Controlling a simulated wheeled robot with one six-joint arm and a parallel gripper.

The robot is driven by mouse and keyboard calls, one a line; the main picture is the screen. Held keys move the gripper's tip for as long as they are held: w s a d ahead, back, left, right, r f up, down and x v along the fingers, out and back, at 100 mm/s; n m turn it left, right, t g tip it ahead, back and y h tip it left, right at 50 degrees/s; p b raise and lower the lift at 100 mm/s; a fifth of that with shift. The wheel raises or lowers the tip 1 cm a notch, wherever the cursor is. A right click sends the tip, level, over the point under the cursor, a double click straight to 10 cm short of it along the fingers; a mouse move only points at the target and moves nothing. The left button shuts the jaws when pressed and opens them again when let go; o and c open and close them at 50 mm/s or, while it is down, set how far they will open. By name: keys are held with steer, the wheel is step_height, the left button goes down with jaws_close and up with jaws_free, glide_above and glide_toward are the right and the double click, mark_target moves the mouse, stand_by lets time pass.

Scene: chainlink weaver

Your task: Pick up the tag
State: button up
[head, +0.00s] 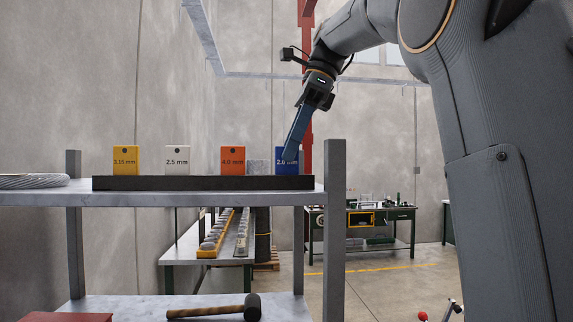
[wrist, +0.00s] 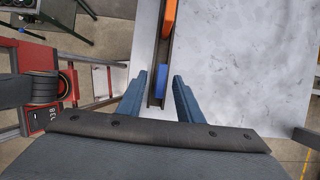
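Tags stand upright in a dark rack (head: 200,183) on the shelf. They are a yellow 3.15 mm tag (head: 126,160), a white 2.5 mm tag (head: 177,160), an orange 4.0 mm tag (head: 233,160) and a blue tag (head: 281,167) at the right end. The blue tag's label is partly hidden behind my finger; it seems to read 2.0. My gripper (head: 290,156) reaches down at the blue tag. In the wrist view my gripper (wrist: 160,76) is open, with one finger on each side of the rack and the blue tag (wrist: 161,80) between the fingertips, with gaps visible.
The orange tag (wrist: 169,18) is farther along the rack. A coiled grey item (head: 35,181) lies at the shelf's left. A mallet (head: 215,310) lies on the lower shelf. A shelf post (head: 334,220) stands at right.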

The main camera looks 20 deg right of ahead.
steer(key=shift+x, duration=1.15)
jaws_close()
steer(key=shift+r, duration=0.15)
steer(key=shift+d+r+b, duration=0.1)
steer(key=shift+r+b, duration=0.2)
steer(key=shift+r, duration=0.5)
steer(key=shift+b+v, duration=0.35)
steer(key=shift+v, duration=0.55)
steer(key=s+d+p, duration=0.1)
steer(key=s+d, duration=0.2)
steer(key=d, duration=1.4)
steer(key=shift+s+p, duration=0.15)
steer(key=shift+p, duration=0.15)
